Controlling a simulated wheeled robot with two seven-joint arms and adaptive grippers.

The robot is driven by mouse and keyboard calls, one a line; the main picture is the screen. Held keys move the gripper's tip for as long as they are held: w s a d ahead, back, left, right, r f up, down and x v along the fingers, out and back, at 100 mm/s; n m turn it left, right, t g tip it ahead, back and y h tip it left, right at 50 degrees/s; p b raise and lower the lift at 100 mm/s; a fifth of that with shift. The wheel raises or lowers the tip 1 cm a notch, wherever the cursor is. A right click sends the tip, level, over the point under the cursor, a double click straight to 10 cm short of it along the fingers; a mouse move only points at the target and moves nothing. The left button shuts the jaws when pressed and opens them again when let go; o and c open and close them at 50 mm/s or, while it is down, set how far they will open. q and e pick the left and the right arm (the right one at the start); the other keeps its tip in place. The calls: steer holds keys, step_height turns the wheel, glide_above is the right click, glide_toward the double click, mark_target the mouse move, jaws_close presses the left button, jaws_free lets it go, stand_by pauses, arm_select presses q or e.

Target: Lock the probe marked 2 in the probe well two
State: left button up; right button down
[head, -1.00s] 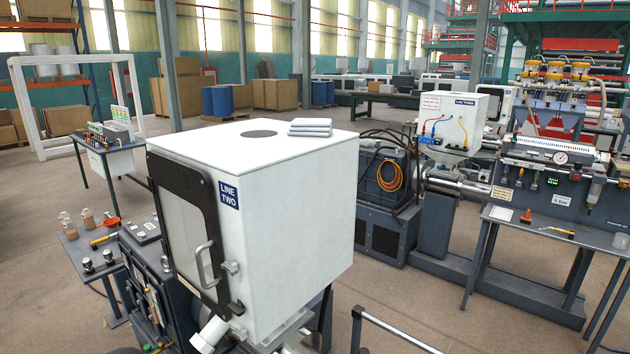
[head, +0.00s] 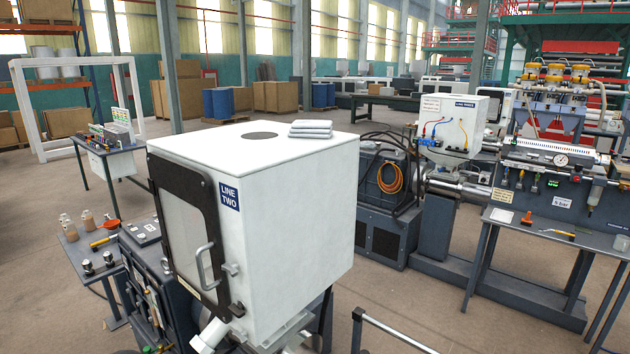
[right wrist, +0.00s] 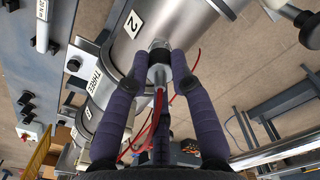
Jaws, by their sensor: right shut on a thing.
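In the right wrist view my right gripper (right wrist: 160,62) is shut on a probe (right wrist: 159,75), a metal piece with a red cable (right wrist: 150,135) trailing back between the fingers. The probe's tip end meets the silver barrel (right wrist: 185,30) beside a white label marked 2 (right wrist: 133,23). The fingertips hide the joint, so I cannot tell how deep the probe sits or whether it is locked. The number on the probe is not readable. Neither gripper shows in the head view.
A plate reading THREE (right wrist: 92,88) is left of the fingers in the right wrist view. A grey panel with knobs (right wrist: 60,75) lies further left. In the head view a white cabinet marked LINE TWO (head: 290,220) blocks the middle, with a side table (head: 85,245) at its left.

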steer(key=shift+f+m+b, duration=0.1)
steer(key=shift+m+b, duration=0.3)
steer(key=shift+m, duration=0.2)
steer(key=c, duration=1)
jaws_free()
